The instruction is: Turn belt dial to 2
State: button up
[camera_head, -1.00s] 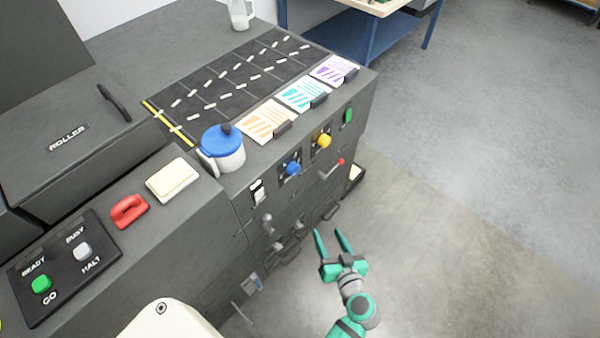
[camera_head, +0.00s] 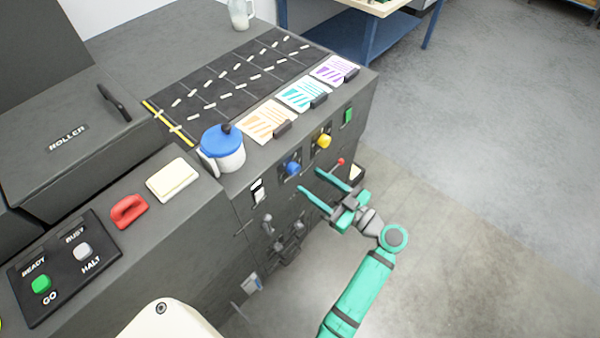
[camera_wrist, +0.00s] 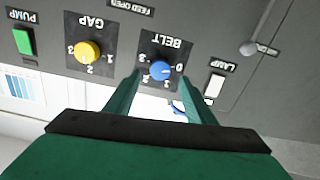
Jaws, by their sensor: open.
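The blue belt dial (camera_head: 292,169) is on the front face of the dark machine. In the wrist view the blue dial (camera_wrist: 160,70) sits on a black plate under an upside-down BELT label, with digits around it, 0 at right and 3 at left. I cannot surely read which digit its mark points to. My gripper (camera_head: 310,179) is open and empty, its fingers pointing at the front face just right of and below the dial. In the wrist view the fingers (camera_wrist: 161,82) frame the dial from both sides; contact does not show.
A yellow gap dial (camera_head: 323,141), a green pump button (camera_head: 348,116), a white lamp switch (camera_head: 257,190) and a red-tipped lever (camera_head: 340,161) are close by. A blue-lidded pot (camera_head: 224,155) stands on the machine top. Floor to the right is free.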

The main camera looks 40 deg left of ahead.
aim_at(297, 171)
jog(key=a, duration=0.5)
jog(key=shift+w+a, duration=0.2)
jog(key=shift+a, duration=0.2)
jog(key=c, duration=1.1)
